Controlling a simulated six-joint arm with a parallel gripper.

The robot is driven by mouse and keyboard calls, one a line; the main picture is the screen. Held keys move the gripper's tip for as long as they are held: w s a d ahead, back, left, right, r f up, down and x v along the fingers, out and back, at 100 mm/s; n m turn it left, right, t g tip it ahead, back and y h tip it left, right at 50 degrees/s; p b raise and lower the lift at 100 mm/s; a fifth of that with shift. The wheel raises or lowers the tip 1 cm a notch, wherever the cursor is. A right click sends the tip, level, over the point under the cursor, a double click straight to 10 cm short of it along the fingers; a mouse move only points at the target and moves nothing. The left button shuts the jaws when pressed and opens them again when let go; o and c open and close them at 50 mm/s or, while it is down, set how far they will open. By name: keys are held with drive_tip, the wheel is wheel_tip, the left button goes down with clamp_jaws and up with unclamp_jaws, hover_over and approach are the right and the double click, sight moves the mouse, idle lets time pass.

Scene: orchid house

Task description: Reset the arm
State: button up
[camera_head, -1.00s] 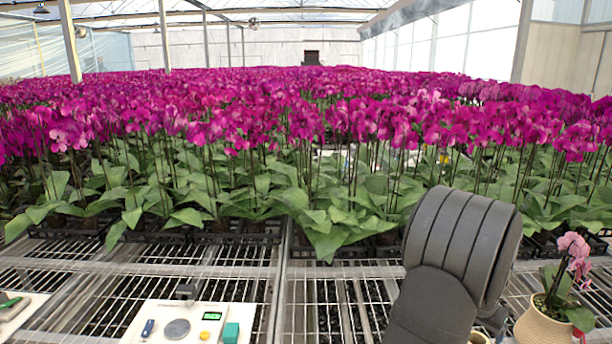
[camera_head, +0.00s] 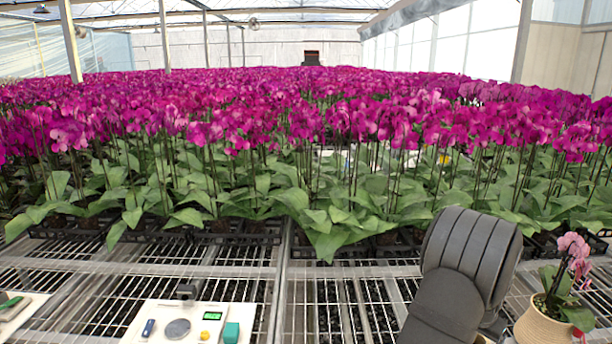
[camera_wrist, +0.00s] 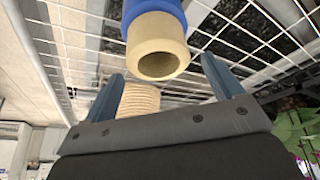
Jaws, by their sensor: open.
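My gripper (camera_wrist: 162,68) is in the wrist view, with its two blue-grey fingers spread apart. A cylinder with a blue upper part and a beige open end (camera_wrist: 160,28) is seen just beyond the fingertips, between them in the picture. I cannot tell how far off it is, and no contact shows. A beige ribbed pot (camera_wrist: 138,98) shows behind the fingers, partly hidden. In the head view only my dark grey arm shows at the lower right; the gripper is out of sight there.
A beige pot (camera_head: 540,326) with a pink orchid (camera_head: 572,245) stands right of my arm. A white board (camera_head: 160,312) with a grey disc and a teal block (camera_head: 231,333) lies on the wire bench (camera_head: 340,290). Dense magenta orchids (camera_head: 300,130) fill the back.

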drive_tip(key=s+d+r, duration=0.3)
drive_tip(key=s+r, duration=0.4)
drive_tip(key=s, duration=0.4)
drive_tip(key=w+a+n+t+y, duration=0.1)
drive_tip(key=w+a+n, duration=0.2)
drive_tip(key=w+a, duration=0.7)
drive_tip(key=w+a+n+y, duration=0.1)
drive_tip(key=w+a+n, duration=0.2)
drive_tip(key=w+a, duration=0.6)
drive_tip(key=w+a+n, duration=0.1)
drive_tip(key=w+a, duration=0.4)
drive_tip(key=a, duration=0.3)
drive_tip(key=w+a+f+n+y, duration=0.1)
drive_tip(key=w+a+n, duration=0.1)
drive_tip(key=w+a, duration=0.3)
drive_tip(key=w+a+n+y, duration=0.1)
drive_tip(key=w+a, duration=0.4)
drive_tip(key=a, duration=0.7)
drive_tip(key=shift+f+n, duration=0.2)
drive_tip(key=shift+n, duration=0.5)
drive_tip(key=shift+o, duration=0.2)
drive_tip(key=shift+o, duration=1.4)
